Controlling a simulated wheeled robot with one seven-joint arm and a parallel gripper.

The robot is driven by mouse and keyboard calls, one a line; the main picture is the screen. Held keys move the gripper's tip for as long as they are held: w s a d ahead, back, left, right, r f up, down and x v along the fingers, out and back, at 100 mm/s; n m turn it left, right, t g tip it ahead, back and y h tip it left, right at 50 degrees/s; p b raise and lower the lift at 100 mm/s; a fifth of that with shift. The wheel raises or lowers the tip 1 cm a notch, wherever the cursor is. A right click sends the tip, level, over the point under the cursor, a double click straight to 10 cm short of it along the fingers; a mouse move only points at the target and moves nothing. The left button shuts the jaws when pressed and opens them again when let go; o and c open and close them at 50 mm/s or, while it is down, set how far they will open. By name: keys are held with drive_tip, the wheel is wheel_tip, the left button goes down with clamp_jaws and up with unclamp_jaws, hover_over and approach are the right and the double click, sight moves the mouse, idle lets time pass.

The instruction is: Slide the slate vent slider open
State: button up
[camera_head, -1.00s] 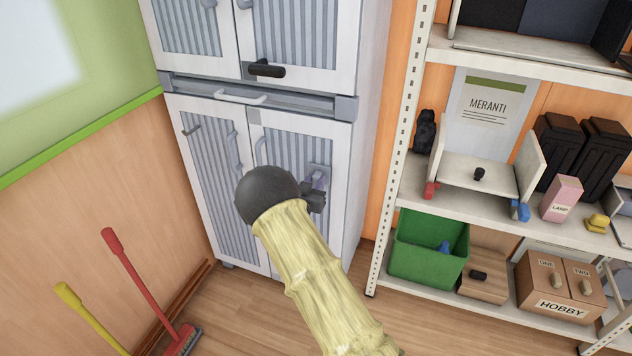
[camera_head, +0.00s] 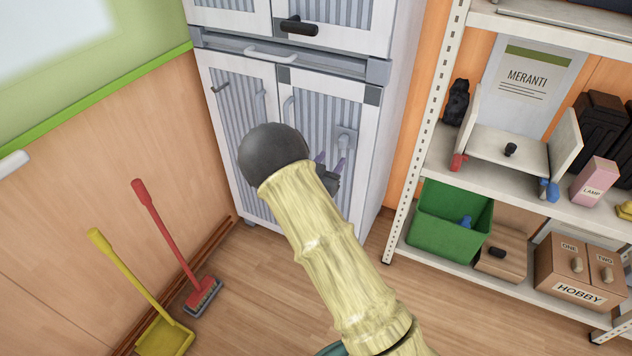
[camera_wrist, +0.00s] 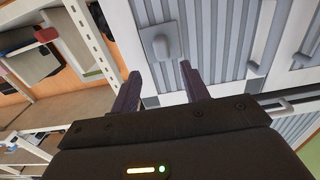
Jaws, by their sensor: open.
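The slate vent slider (camera_head: 346,139) is a small grey plate with a raised grip on the ribbed panel of the cabinet's lower right door. In the wrist view the slider (camera_wrist: 160,44) lies just beyond my fingertips, roughly centred between them. My gripper (camera_head: 331,166) is in front of that door, a little below and left of the slider in the head view. In the wrist view my gripper (camera_wrist: 161,80) has its two purple-grey fingers apart with nothing between them. I see no contact with the slider. My forearm and wrist hide part of the lower doors.
The white cabinet (camera_head: 375,172) has bar handles on its doors and a drawer above them. A shelf rack (camera_head: 440,90) stands close on the right, with a green bin (camera_head: 420,235) low down. A red broom (camera_head: 165,235) and yellow dustpan (camera_head: 125,270) lean at left. Floor is open in front.

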drive_tip(key=v, duration=0.9)
drive_tip(key=s+d+r+n+g+y, duration=0.2)
drive_tip(key=s+d+g+y, duration=0.15)
drive_tip(key=s, duration=0.35)
drive_tip(key=s+d+r+n+g+y, duration=0.25)
drive_tip(key=s+g, duration=0.25)
drive_tip(key=s, duration=0.3)
drive_tip(key=s+d+r+n+g+y, duration=0.1)
drive_tip(key=s+d+n+g+y, duration=0.2)
drive_tip(key=s, duration=0.4)
wheel_tip(320, 180, up, 20)
drive_tip(key=s+m+g+p, duration=0.1)
drive_tip(key=p, duration=1.9)
drive_tip(key=shift+d+r+p, duration=0.2)
drive_tip(key=shift+d+p, duration=0.05)
drive_tip(key=shift+p, duration=0.05)
